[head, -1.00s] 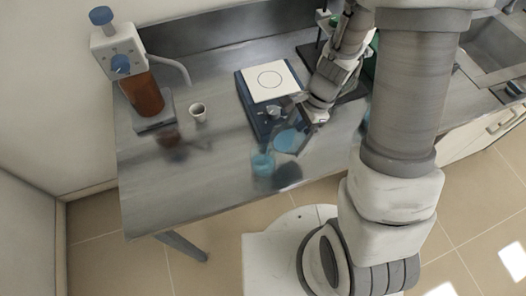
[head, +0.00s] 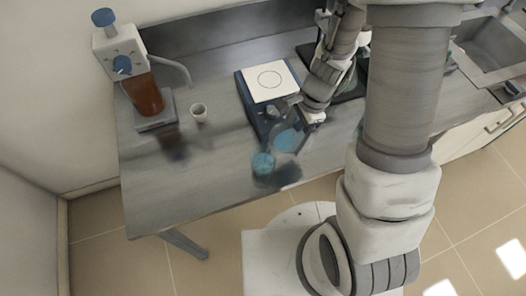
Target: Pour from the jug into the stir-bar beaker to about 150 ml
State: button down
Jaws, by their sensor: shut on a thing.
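My gripper (head: 302,117) is shut on a clear jug (head: 287,139) holding blue liquid. The jug is tilted, with its mouth towards the lower left. A small clear beaker (head: 262,164) with blue liquid stands on the bench just left of and below the jug, near the front edge. The jug's lip is close to the beaker; I cannot tell whether they touch or whether a stream is falling. The beaker's graduations and any stir bar are too small to make out.
A blue stirrer with a white top plate (head: 270,82) sits behind the jug. An amber bottle (head: 144,95) stands by a device with a blue knob (head: 122,65). The bench (head: 190,185) is clear at front left.

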jog(key=shift+a+r+h+p, duration=0.1)
jog(key=shift+r+h+p, duration=0.35)
jog(key=shift+p, duration=1)
dwell(2.5)
jog(key=shift+f, duration=0.1)
jog(key=shift+f+b, duration=0.4)
jog(key=shift+b, duration=0.4)
jog(key=shift+d+f+y+b, duration=0.25)
jog(key=shift+y+b, duration=0.2)
jog(key=shift+b, duration=0.45)
jog(key=shift+a+r, duration=0.1)
jog(key=shift+r, duration=0.05)
